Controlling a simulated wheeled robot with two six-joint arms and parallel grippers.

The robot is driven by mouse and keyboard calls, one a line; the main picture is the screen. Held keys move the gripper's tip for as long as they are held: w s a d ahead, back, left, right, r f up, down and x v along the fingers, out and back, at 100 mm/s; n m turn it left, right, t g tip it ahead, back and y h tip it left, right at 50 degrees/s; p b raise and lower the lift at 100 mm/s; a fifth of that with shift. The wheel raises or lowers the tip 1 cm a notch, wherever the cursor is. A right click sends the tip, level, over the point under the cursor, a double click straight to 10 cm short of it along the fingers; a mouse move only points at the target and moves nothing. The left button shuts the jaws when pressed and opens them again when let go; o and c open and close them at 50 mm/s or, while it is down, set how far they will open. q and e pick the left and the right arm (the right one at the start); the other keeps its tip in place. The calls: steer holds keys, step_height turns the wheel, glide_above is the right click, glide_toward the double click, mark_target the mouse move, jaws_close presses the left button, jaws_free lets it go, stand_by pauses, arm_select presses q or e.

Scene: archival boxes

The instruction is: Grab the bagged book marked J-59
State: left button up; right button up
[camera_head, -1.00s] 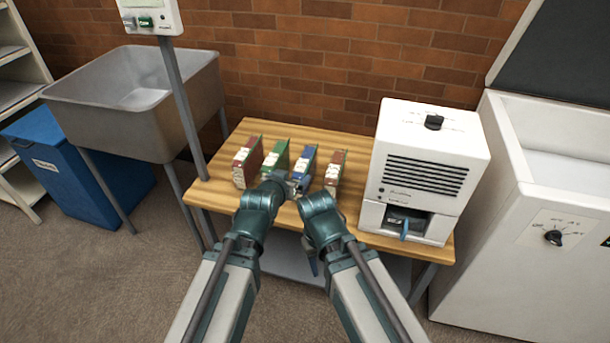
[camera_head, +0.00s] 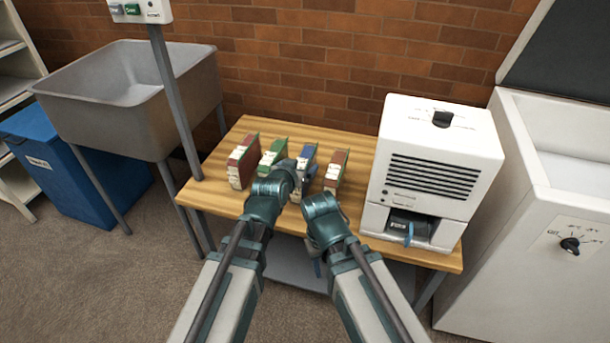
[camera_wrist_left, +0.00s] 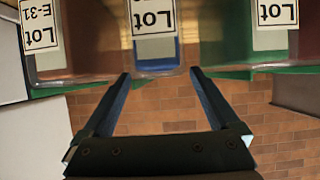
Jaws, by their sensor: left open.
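Several bagged books stand in a row on the wooden table: a brown-red one (camera_head: 242,161), a green one (camera_head: 273,157), a blue one (camera_head: 306,163) and a red one (camera_head: 337,170). No J-59 mark is legible. The left wrist view is upside down; its left book (camera_wrist_left: 68,40) reads E-31, and the blue book (camera_wrist_left: 156,54) and green book (camera_wrist_left: 250,52) show only "Lot". My left gripper (camera_wrist_left: 159,76) is open, its fingertips near the two sides of the blue book, with nothing clamped. In the head view it is partly hidden by its own wrist at the blue book.
A white machine (camera_head: 435,160) stands on the table (camera_head: 228,196) right of the books. A metal sink (camera_head: 130,95) and a post (camera_head: 175,95) are at left, a blue bin (camera_head: 75,180) beyond. A white chest (camera_head: 535,230) is at right. Gaps between books are narrow.

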mark_target(304, 162)
arm_select(q)
steer(key=b+x, duration=0.2)
steer(key=x, duration=0.2)
steer(key=shift+w+f, duration=0.15)
steer(key=shift+f, duration=0.15)
steer(key=shift+w+d+f, duration=0.1)
steer(key=shift+w+d, duration=0.05)
steer(key=shift+w, duration=0.2)
steer(key=shift+c, duration=0.4)
jaws_close()
